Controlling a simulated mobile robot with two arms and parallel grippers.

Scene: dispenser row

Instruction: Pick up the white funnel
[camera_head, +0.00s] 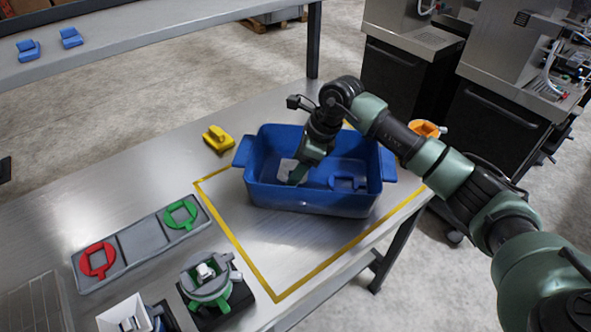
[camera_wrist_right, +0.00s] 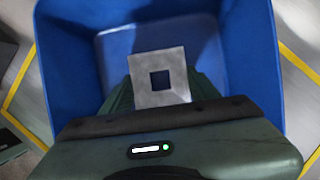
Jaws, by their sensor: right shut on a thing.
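The white funnel (camera_head: 288,168) is inside the blue bin (camera_head: 310,200), toward its left side. In the right wrist view the funnel (camera_wrist_right: 174,62) shows as a pale grey-white square with a square hole. My right gripper (camera_head: 297,176) reaches down into the bin and is shut on the funnel. In the wrist view the fingers (camera_wrist_right: 161,92) lie on either side of it, partly hidden by the gripper body. I cannot tell whether the funnel touches the bin floor. My left gripper is not in view.
A blue part (camera_head: 345,184) lies in the bin. A yellow part (camera_head: 218,139) sits left of it. A grey tray (camera_head: 140,247) holds a red ring (camera_head: 98,260) and a green ring (camera_head: 181,215). A white square hopper (camera_head: 122,314) is at the bottom left. Yellow tape surrounds the bin.

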